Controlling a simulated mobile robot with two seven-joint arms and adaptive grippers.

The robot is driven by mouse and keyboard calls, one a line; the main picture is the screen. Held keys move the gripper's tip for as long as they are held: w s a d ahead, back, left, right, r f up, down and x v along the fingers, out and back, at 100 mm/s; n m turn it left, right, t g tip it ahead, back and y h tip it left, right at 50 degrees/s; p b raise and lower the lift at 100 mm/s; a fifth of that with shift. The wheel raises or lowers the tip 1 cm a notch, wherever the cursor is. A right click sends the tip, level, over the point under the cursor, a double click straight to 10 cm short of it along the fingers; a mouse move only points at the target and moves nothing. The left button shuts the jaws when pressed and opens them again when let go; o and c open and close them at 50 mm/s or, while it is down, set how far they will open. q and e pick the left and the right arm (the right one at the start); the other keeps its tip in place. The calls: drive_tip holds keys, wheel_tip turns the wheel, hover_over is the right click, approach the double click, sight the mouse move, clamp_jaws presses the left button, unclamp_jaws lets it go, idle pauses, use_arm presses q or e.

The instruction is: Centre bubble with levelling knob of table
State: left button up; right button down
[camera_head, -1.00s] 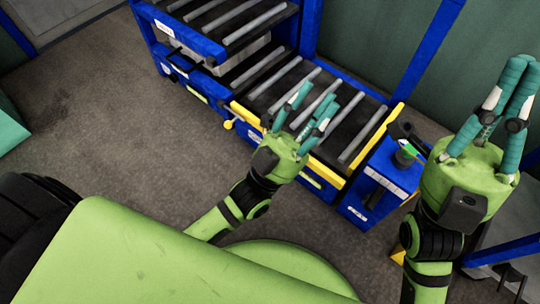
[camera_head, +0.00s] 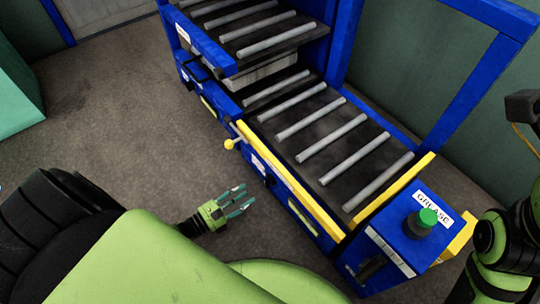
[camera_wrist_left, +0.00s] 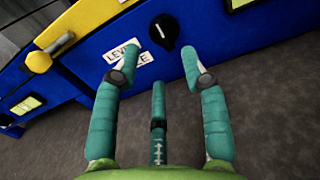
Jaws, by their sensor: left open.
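The levelling knob is a round black knob (camera_wrist_left: 164,31) with a white pointer mark, on the blue front panel of the table. Beside it is a white label (camera_wrist_left: 123,55), partly hidden by a finger. The knob (camera_head: 269,182) looks small in the head view. My left gripper (camera_head: 244,198) is open and empty, in front of the panel. In the left wrist view its fingers (camera_wrist_left: 160,70) point at the panel, with the knob beyond and between the tips, apart from them. Yellow-green windows, perhaps bubble vials, show on the panel (camera_head: 303,222); no bubble can be made out.
A yellow lever with a ball end (camera_head: 232,143) sticks out left of the knob. A blue grease box (camera_head: 390,240) with a green-topped button stands right of the roller table (camera_head: 315,160). The floor before the panel is clear. My right arm (camera_head: 505,250) is at the right edge.

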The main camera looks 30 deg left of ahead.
sight(269, 181)
use_arm(q)
drive_tip(key=b+x, duration=0.1)
drive_tip(key=x, duration=0.6)
clamp_jaws()
